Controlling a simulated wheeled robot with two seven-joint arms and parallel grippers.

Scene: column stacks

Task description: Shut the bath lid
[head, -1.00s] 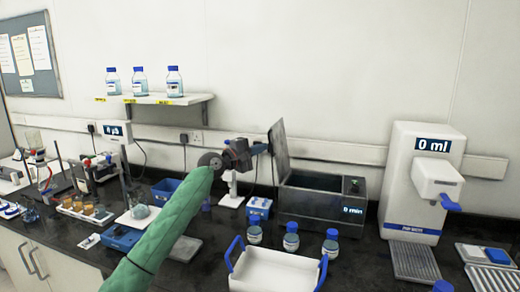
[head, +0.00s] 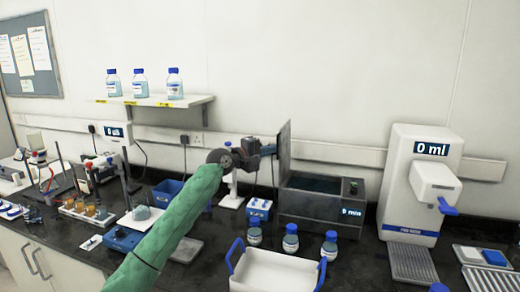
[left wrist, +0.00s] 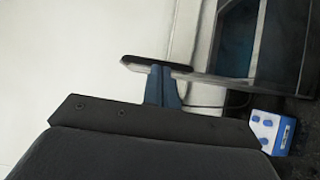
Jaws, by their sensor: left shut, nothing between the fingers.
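The bath (head: 322,207) is a dark grey box at the back of the bench, with a display reading 0 min. Its lid (head: 284,152) stands about upright at the bath's left edge, so the bath is open. My left gripper (head: 269,149) is shut and empty, at the left face of the lid, high up. In the left wrist view its blue fingertips (left wrist: 162,88) meet the lid (left wrist: 215,82), seen nearly edge-on, and appear to touch it. The open bath (left wrist: 238,42) lies beyond the lid there. My right gripper is out of view.
A white tray with blue handles (head: 272,272) and several blue-capped bottles (head: 291,240) stand in front of the bath. A water dispenser (head: 410,190) is to its right. A blue-and-white box (head: 259,208) sits left of it, also in the left wrist view (left wrist: 268,130).

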